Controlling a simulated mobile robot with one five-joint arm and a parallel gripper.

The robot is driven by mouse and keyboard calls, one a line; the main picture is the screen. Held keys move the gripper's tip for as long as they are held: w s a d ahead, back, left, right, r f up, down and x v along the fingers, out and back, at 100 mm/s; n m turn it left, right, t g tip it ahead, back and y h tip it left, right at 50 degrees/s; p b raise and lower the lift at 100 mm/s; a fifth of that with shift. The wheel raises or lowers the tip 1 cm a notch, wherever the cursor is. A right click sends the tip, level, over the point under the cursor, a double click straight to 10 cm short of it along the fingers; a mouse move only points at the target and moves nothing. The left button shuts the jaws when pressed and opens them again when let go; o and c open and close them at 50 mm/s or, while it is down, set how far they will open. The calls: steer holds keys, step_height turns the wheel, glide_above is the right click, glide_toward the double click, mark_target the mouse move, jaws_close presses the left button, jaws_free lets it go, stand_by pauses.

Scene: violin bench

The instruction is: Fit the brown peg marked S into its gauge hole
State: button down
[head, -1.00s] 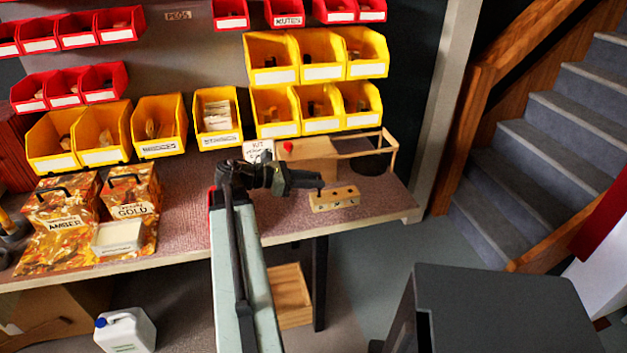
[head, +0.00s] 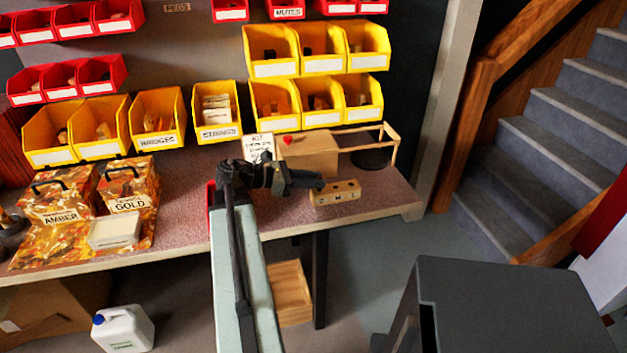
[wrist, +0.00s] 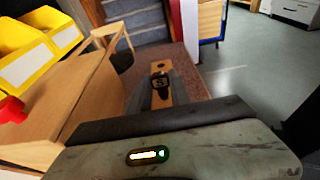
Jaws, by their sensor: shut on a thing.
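The wooden gauge block (head: 347,196) lies on the bench near its right front edge, with letters on its front face and dark holes in its top. My gripper (head: 320,184) is at the block's left end, over the area by the S mark, and covers part of the top there. In the wrist view my gripper (wrist: 160,88) is shut on a small dark piece (wrist: 160,80), taken as the peg, directly over the wooden block (wrist: 158,66). The peg's mark and lower end are hidden, so I cannot tell whether it is in a hole.
A cardboard-brown box (head: 308,153) with a red knob stands just behind the block, beside a thin wooden frame (head: 393,146). A kit card (head: 258,147) stands left of the box. Yellow bins (head: 270,70) hang behind. The bench edge (head: 385,212) is close in front.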

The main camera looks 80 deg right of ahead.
steer(key=shift+f+b, duration=0.45)
steer(key=shift+f, duration=0.05)
steer(key=c, duration=1.1)
jaws_free()
steer(key=shift+r, duration=0.1)
steer(key=p+v, duration=0.2)
steer(key=v, duration=0.5)
steer(key=shift+w+a+r, duration=0.1)
steer(key=shift+w, duration=0.3)
